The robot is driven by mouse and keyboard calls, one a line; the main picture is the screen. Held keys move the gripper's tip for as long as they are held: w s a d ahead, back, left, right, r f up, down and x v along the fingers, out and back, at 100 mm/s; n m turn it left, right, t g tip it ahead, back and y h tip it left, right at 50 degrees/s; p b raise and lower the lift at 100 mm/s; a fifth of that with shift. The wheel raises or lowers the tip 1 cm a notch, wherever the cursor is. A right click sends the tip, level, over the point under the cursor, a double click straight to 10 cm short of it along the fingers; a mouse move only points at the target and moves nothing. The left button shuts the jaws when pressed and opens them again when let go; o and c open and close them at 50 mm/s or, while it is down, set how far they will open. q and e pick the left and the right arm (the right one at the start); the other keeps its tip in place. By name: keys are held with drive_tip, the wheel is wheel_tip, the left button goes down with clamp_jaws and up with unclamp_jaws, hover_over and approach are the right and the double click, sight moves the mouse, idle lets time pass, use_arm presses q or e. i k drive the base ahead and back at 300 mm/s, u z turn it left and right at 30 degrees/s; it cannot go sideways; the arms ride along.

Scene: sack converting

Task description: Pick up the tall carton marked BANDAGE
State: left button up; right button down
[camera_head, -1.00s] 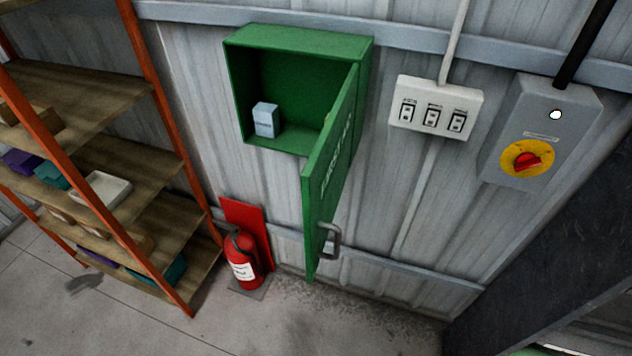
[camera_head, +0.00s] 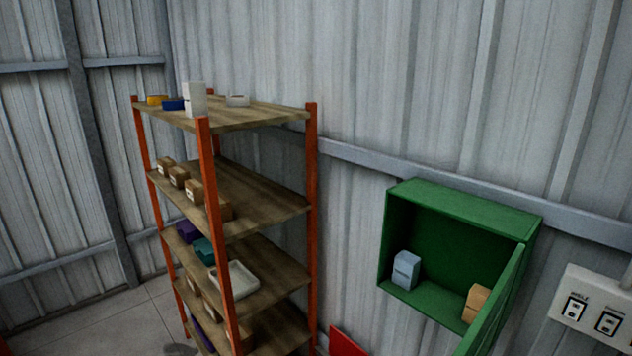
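A pale blue-grey carton (camera_head: 406,270) stands upright at the left inside an open green wall cabinet (camera_head: 464,206). A tan box (camera_head: 475,303) sits at the right of the same cabinet, partly hidden by the open door (camera_head: 497,300). A tall white carton or stack (camera_head: 195,100) stands on the top shelf of the orange-posted rack. I cannot read the word BANDAGE on any of them at this size. Neither of my grippers is in view.
The rack (camera_head: 311,150) stands left of the cabinet, with small brown boxes (camera_head: 178,177), teal and purple bins and a white tray (camera_head: 234,279) on its shelves. A switch panel (camera_head: 592,312) is at the right edge. Floor shows at lower left.

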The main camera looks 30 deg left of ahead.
sight(195, 93)
drive_tip(key=u, duration=1.7)
